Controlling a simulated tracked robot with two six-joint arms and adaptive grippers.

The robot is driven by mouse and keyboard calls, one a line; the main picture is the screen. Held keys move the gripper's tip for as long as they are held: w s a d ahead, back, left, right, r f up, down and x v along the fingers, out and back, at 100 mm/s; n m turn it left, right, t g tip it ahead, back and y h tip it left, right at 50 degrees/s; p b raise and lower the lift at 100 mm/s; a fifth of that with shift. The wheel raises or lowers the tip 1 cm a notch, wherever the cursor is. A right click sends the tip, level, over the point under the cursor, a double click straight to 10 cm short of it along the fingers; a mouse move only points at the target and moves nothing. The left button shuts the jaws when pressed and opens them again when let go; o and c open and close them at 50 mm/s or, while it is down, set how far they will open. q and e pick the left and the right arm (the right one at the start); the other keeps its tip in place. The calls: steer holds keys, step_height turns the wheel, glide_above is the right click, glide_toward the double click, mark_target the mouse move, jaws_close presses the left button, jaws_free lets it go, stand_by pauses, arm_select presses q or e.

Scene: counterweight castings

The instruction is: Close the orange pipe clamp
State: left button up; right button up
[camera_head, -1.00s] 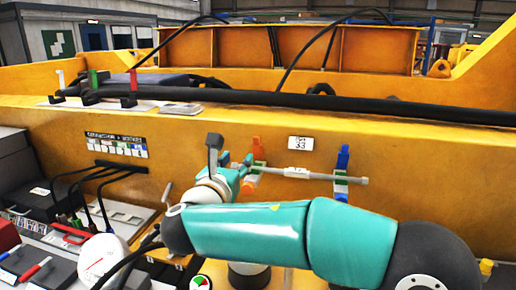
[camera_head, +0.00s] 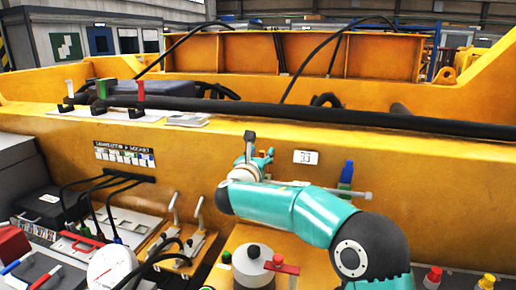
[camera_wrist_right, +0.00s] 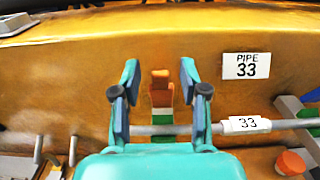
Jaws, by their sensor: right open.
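The orange pipe clamp (camera_wrist_right: 160,82) shows in the right wrist view, its orange part upright against the yellow casting, with white and green parts below. My open right gripper (camera_wrist_right: 160,72) has one finger on each side of it; I cannot tell if they touch. In the head view the gripper (camera_head: 262,158) hides most of the clamp. The grey pipe (camera_wrist_right: 280,124) with a white "33" tag crosses at the clamp's lower part; it also shows in the head view (camera_head: 352,194). My left gripper is not in view.
A blue clamp (camera_head: 347,172) stands at the pipe's right part. A "PIPE 33" label (camera_wrist_right: 246,66) is on the casting (camera_head: 420,170). Upright levers (camera_head: 174,210) and a round white container (camera_head: 253,266) stand in front. Cables and boxes fill the left.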

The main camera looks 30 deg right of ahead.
steer(key=shift+w+d, duration=0.45)
steer(key=shift+d, duration=0.1)
jaws_close()
